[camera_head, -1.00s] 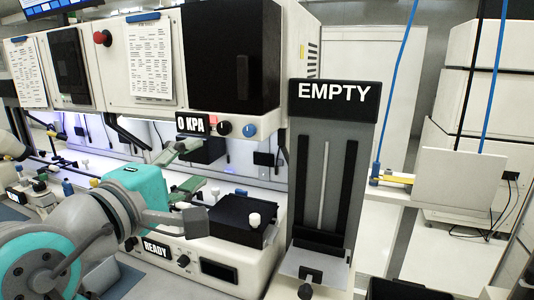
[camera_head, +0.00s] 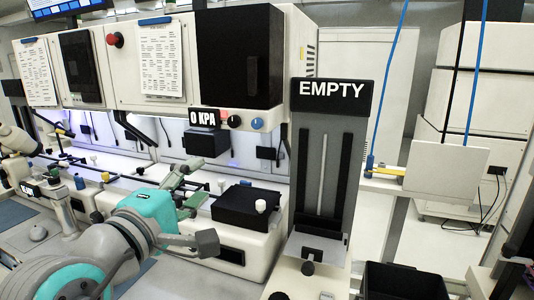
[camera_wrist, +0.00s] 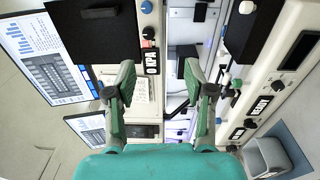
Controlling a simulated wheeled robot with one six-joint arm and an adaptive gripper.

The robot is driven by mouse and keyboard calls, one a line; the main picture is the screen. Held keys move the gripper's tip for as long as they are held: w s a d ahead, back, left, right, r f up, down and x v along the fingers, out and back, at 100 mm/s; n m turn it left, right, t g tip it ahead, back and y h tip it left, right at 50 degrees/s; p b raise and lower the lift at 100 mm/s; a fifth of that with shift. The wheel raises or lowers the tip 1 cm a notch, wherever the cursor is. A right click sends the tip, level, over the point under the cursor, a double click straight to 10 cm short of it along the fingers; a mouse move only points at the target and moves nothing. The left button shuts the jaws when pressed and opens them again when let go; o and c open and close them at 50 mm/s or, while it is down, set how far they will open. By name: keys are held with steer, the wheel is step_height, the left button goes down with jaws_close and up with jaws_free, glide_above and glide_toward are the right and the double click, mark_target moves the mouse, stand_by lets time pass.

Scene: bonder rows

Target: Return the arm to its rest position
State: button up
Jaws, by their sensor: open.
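The upper part of my arm runs out at the lower left of the head view.
A white machine with a "0 KPA" label (camera_head: 203,117) and black box (camera_head: 238,55) stands behind the arm. A black block (camera_head: 246,205) sits right of the gripper. The "EMPTY" tower (camera_head: 332,97) stands further right. A black bin (camera_head: 407,281) is at the lower right.

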steer(key=w+d+f+n+y, duration=0.1)
steer(key=d+f+y, duration=0.3)
steer(key=f, duration=1)
steer(key=d+f+n+y, duration=0.1)
steer(key=d+f, duration=0.5)
steer(key=f, duration=0.9)
steer(key=s+d+f+m+y, duration=0.1)
steer(key=s+d+f, duration=0.5)
steer(key=f, duration=0.3)
steer(key=s+d+f+m+g+y, duration=0.2)
steer(key=s+d+f+m, duration=0.1)
steer(key=s+d+f, duration=0.5)
steer(key=s+d+r+m, duration=0.1)
steer(key=s+m, duration=0.3)
steer(key=s, duration=0.5)
steer(key=s+d+r+m+h, duration=0.1)
steer(key=s+d+m, duration=0.2)
steer(key=s, duration=0.6)
steer(key=s+d+r+m+h, duration=0.1)
steer(key=s+d+m, duration=0.1)
steer(key=s+m, duration=0.3)
steer(key=s, duration=0.4)
steer(key=shift+s+d+m+g, duration=0.25)
steer(key=shift+m+g, duration=0.05)
